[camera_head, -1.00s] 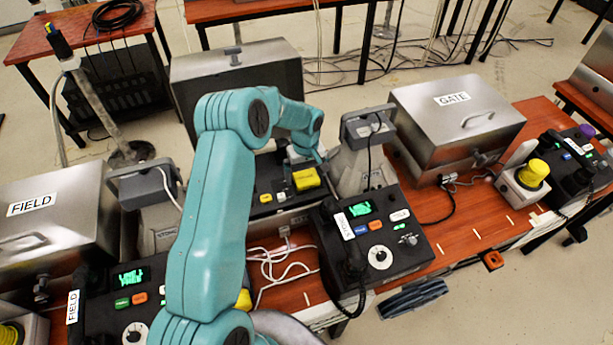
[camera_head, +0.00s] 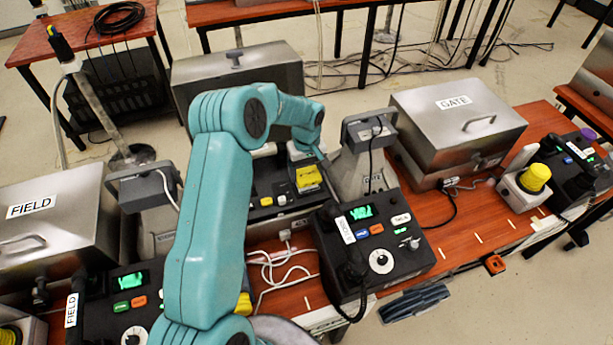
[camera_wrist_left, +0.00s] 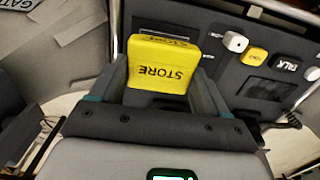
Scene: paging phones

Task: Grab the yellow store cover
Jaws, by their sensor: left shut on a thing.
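The yellow store cover (camera_head: 309,178), lettered STORE, stands out from the black panel of the middle phone unit in the head view. It also shows large and upside down in the left wrist view (camera_wrist_left: 160,62). My left gripper (camera_wrist_left: 160,88) is shut on the cover, with a dark finger at each side of it. In the head view my left gripper (camera_head: 306,160) is at the cover's far edge, partly hidden by my teal arm. I cannot tell whether the cover is still joined to the panel. My right gripper is not in view.
A black phone unit with a dial (camera_head: 380,262) stands right of the cover. A metal GATE box (camera_head: 455,120) stands at right and a metal FIELD box (camera_head: 50,225) at left. A grey handset stand (camera_head: 360,165) is close beside the gripper. White cables (camera_head: 280,265) lie on the table.

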